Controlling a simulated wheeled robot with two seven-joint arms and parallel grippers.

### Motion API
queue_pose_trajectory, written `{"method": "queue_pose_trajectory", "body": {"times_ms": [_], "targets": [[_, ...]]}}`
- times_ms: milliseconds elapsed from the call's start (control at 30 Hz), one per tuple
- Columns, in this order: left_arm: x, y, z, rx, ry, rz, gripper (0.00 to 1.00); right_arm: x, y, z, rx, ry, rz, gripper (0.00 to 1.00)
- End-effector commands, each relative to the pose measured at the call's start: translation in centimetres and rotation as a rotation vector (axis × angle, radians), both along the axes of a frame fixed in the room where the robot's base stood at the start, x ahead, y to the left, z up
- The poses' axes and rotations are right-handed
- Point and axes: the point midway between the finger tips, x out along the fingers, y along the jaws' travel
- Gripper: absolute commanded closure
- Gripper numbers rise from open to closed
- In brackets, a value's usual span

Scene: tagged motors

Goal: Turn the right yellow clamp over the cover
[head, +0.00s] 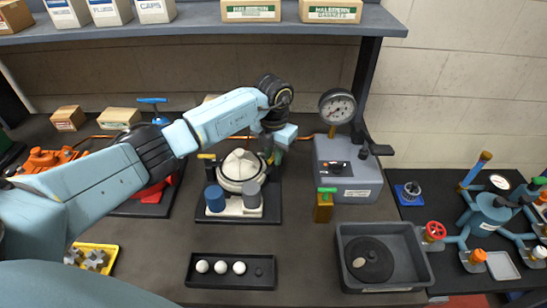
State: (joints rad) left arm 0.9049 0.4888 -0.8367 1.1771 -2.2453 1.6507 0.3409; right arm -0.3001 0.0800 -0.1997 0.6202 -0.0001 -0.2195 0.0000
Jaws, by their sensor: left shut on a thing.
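A round white cover (238,170) sits on a fixture with a dark base plate (268,214) in the middle of the bench. A yellow clamp (206,156) shows at the left of the cover. My left gripper (271,153) comes down at the cover's right rear side, pointing downward. It is shut on the right yellow clamp, which the gripper and wrist mostly hide, so I cannot tell how far it is turned. My right gripper is not in view.
A blue cylinder (215,198) and a grey one (251,195) stand before the cover. A black tray (207,283) with white balls lies in front. A grey box with gauge (347,170) and a grey bin (346,238) stand right. A shelf (200,26) spans the back.

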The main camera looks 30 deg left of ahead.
Motion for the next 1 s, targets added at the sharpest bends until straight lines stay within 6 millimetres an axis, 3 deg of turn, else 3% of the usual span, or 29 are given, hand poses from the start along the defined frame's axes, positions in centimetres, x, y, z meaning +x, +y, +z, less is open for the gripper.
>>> {"method": "queue_pose_trajectory", "body": {"times_ms": [1000], "targets": [[0.1, 0.0, 0.0, 0.001, -0.005, -0.895, 1.0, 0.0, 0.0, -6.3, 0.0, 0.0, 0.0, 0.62]]}}
